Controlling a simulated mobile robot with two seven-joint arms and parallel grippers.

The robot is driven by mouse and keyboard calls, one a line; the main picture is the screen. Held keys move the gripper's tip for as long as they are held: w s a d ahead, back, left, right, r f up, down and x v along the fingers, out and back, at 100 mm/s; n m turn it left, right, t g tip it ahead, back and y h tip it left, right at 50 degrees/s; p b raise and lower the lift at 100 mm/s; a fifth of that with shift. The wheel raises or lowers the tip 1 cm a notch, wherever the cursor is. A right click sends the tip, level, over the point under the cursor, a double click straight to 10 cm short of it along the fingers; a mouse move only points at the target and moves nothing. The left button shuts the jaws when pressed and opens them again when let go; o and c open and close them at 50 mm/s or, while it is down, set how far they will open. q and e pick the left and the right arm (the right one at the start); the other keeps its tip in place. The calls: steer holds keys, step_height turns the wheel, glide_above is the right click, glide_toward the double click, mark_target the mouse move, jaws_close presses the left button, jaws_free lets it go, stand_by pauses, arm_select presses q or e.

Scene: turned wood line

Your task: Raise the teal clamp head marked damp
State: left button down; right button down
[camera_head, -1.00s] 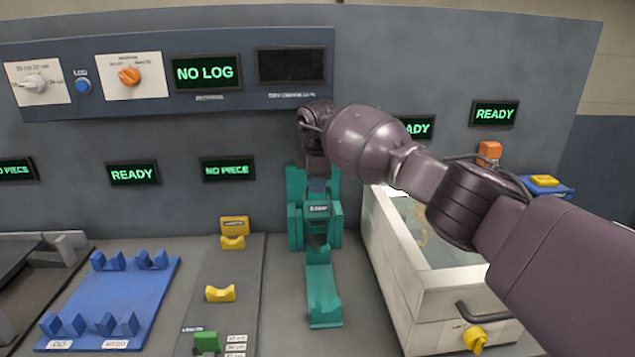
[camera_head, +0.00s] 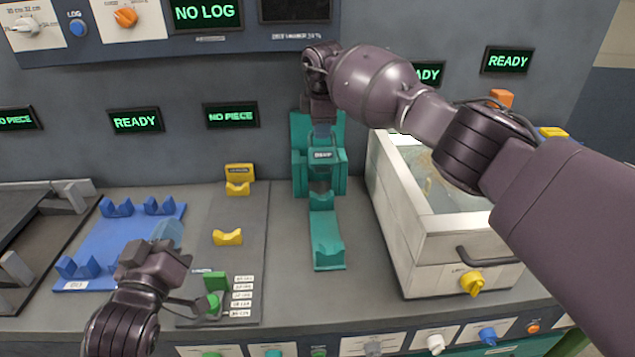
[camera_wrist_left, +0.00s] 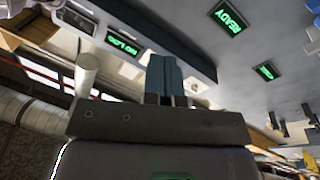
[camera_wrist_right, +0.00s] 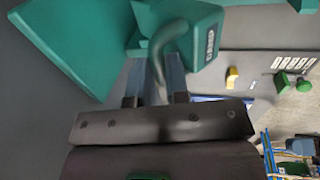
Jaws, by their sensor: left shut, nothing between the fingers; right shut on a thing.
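My right gripper (camera_head: 322,128) comes down over the head from above. In the right wrist view its fingers (camera_wrist_right: 158,78) are shut on the head's curved handle (camera_wrist_right: 170,42), beside the labelled face. My left gripper (camera_head: 168,234) is shut and empty over the blue rack at the left; its closed fingers also show in the left wrist view (camera_wrist_left: 164,78).
A white tub (camera_head: 412,220) with a yellow knob stands right of the clamp. A blue rack (camera_head: 100,240) and a grey plate (camera_head: 258,215) with yellow rests lie left. A display panel (camera_head: 170,55) hangs above. My right arm crosses over the tub.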

arm_select(q)
steer(key=w+d+r+m, duration=0.1)
steer(key=w+d+m, duration=0.4)
steer(key=d, duration=0.1)
arm_select(e)
steer(key=shift+s+a+f, duration=0.1)
steer(key=shift+a+f, duration=0.05)
steer(key=shift+f, duration=0.25)
arm_select(q)
steer(key=m+y, duration=0.2)
steer(key=m, duration=3.2)
glide_toward(316, 173)
steer(key=shift+g, duration=0.3)
steer(key=w, duration=0.6)
steer(key=shift+w+d+r, duration=0.2)
steer(key=shift+w+r, duration=0.05)
steer(key=shift+r, duration=0.1)
